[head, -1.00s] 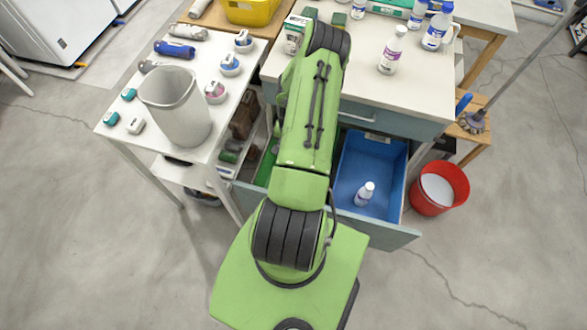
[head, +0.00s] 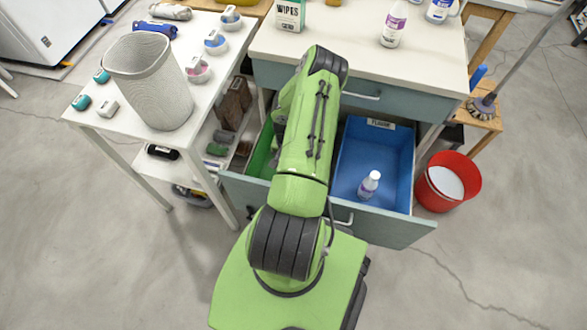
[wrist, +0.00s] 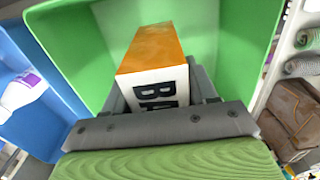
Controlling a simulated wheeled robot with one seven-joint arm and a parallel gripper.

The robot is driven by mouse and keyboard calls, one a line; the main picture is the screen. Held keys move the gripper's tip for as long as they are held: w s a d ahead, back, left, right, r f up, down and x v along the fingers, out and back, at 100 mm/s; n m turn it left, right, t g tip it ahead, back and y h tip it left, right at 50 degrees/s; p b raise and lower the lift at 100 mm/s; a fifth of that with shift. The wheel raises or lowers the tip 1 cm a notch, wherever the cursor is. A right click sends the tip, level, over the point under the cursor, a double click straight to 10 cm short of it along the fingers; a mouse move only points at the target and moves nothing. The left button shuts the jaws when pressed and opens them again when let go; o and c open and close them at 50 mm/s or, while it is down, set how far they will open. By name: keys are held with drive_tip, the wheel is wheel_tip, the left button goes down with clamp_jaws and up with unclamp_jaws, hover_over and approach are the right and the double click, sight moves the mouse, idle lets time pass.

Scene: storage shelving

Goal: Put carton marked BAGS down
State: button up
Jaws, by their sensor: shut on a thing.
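The carton marked BAGS (wrist: 152,52) shows in the wrist view as a white box with an orange side and dark letters "BA", the rest of the word cut off. My gripper (wrist: 160,92) is shut on it, with grey jaws at its sides. The carton is over or inside the green bin (wrist: 75,35); I cannot tell whether it touches the bottom. In the head view the green bin (head: 262,150) is in the open drawer, left of my arm, which hides my gripper and the carton.
A blue bin (head: 345,185) holding a small white bottle (head: 369,184) lies right of the green one. The drawer front (head: 385,229) juts out. A white side table (head: 95,118) with a wastebasket (head: 150,85) stands left. A red bucket (head: 447,182) stands on the floor at right.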

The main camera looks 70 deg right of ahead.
wheel_tip(320, 180, down, 9)
drive_tip(key=b, duration=0.2)
drive_tip(key=shift+b, duration=0.3)
drive_tip(key=shift+r, duration=0.15)
drive_tip(key=o, duration=1.1)
wheel_tip(320, 180, up, 12)
drive_tip(key=p, duration=0.4)
drive_tip(key=shift+r, duration=0.1)
